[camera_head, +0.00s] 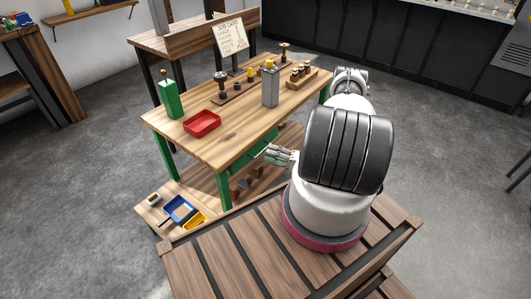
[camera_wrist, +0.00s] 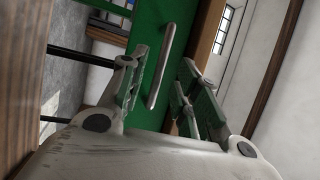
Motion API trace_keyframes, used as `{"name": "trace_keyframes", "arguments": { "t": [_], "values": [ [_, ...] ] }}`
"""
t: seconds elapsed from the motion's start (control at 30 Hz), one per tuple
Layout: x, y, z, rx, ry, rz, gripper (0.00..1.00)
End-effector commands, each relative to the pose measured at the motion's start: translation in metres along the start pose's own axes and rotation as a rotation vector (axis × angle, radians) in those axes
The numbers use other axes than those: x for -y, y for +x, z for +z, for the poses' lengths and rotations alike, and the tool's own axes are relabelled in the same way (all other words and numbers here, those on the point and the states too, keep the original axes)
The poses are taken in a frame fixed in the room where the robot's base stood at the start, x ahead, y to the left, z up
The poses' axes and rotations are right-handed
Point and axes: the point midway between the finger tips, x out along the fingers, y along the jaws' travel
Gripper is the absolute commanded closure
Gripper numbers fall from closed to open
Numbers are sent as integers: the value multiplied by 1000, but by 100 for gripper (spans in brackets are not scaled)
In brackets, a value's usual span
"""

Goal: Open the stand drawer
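The stand is a wooden-topped workbench (camera_head: 215,140) with green legs. Its green drawer front (camera_head: 243,158) is under the tabletop, partly hidden by my gripper. In the wrist view the green drawer front (camera_wrist: 185,30) fills the middle, with a slim grey bar handle (camera_wrist: 161,62) on it. My gripper (camera_head: 270,153) is at the drawer front. In the wrist view my gripper (camera_wrist: 165,62) is open, and the handle appears between its two fingers, with a gap on each side. I cannot tell how far the fingertips reach past the bar. The drawer looks shut.
On the tabletop are a red tray (camera_head: 202,123), a green bottle (camera_head: 170,97), a grey block (camera_head: 270,86) and small parts. A blue tray (camera_head: 180,210) and a yellow tray (camera_head: 194,222) are on the low shelf. Grey floor is clear to the right.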

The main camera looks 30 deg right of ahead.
Motion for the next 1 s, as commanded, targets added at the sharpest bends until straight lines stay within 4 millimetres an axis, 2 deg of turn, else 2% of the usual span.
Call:
{"name": "trace_keyframes", "arguments": {
  "t": [0.1, 0.2, 0.5, 0.7, 1.0],
  "values": [
    [0, 17, 0, 2, 1, 0, 68],
    [0, 25, 0, 1, 2, 0, 68],
    [0, 28, 0, 0, 2, 1, 68],
    [0, 28, 0, 0, 3, 1, 100],
    [0, 26, 1, 0, 3, 1, 100]
  ]
}}
